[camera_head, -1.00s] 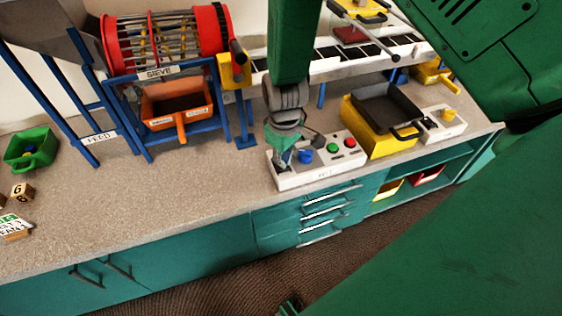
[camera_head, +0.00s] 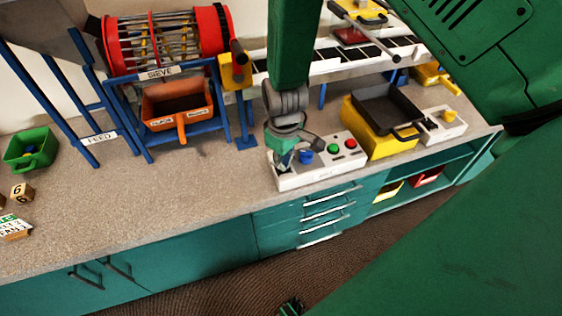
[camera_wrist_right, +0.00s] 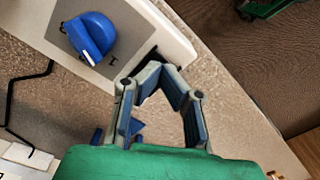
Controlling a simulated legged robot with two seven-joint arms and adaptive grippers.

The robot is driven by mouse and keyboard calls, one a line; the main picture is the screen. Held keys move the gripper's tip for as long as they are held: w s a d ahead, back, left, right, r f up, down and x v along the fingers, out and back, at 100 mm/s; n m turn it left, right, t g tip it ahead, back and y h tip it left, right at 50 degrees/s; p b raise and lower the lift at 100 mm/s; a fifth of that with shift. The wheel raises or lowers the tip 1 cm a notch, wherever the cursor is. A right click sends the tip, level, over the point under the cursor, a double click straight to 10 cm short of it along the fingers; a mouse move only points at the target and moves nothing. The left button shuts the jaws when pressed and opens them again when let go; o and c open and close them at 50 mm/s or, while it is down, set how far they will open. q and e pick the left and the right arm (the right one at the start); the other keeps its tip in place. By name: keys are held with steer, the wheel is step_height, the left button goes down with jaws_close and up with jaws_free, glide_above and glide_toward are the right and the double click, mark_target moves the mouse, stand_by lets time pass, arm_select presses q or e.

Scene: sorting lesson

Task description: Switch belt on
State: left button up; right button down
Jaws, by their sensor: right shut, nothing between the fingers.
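The white control box (camera_head: 318,174) stands at the front edge of the bench. It carries a blue knob (camera_head: 305,158), a green button (camera_head: 334,149) and a red button (camera_head: 350,143). The knob also shows large in the right wrist view (camera_wrist_right: 92,34), with a white pointer mark. The belt (camera_head: 330,68) runs behind the box. My right gripper (camera_head: 281,165) points down over the box's left end, left of the knob. In the right wrist view its fingers (camera_wrist_right: 160,72) are closed, empty and apart from the knob. A small green and dark piece at the bottom edge may be my left gripper (camera_head: 291,307).
A yellow bin with a black tray (camera_head: 385,115) stands right of the box. The red sieve drum (camera_head: 165,42) stands on a blue frame at left, with an orange bin (camera_head: 177,108) below. A green bin (camera_head: 31,150) is far left.

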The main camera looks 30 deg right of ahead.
steer(key=shift+r+p, duration=3.1)
steer(key=shift+r, duration=0.35)
steer(key=shift+f, duration=0.1)
